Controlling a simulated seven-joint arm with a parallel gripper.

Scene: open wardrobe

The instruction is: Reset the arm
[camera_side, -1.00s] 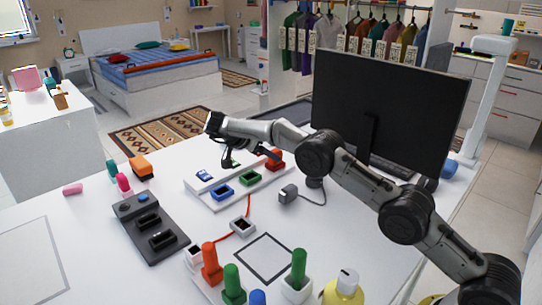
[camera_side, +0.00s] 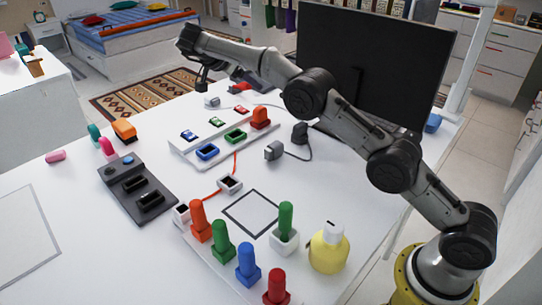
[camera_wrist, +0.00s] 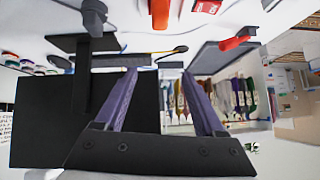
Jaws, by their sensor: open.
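My gripper (camera_side: 203,84) is raised in the air at the end of my arm, beyond the far edge of the white table in the side view. In the wrist view its two purple fingers (camera_wrist: 158,74) stand apart with nothing between them. The fingers point towards the table area, which shows upside down there. The white board (camera_side: 190,158) with blue, green and red parts lies on the table below and nearer than the gripper, apart from it.
The black monitor (camera_side: 385,75) stands behind my arm, close to it in the side view. Hanging clothes (camera_wrist: 215,97) show in the wrist view.

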